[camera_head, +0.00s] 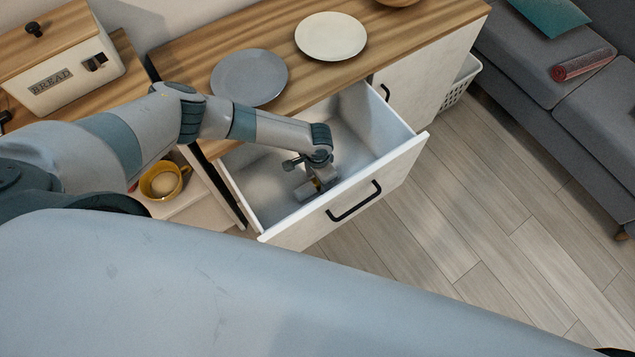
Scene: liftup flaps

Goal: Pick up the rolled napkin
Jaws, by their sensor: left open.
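My left arm reaches in from the left, over the counter edge. My left gripper (312,190) points down inside the open white drawer (372,133), near its front panel, with its jaws open. A small yellowish-brown patch (315,183) shows at the fingers; I cannot tell whether it is the rolled napkin or part of the gripper. The gripper and wrist hide part of the drawer floor, and no napkin can be made out clearly. My right gripper is not in view.
The drawer's front has a black handle (354,201). A grey plate (249,77) and a cream plate (331,36) lie on the wooden counter. A bread box (62,79) and a yellow cup (161,182) are at left. A red cylinder (583,64) lies on the grey sofa. Floor at right is clear.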

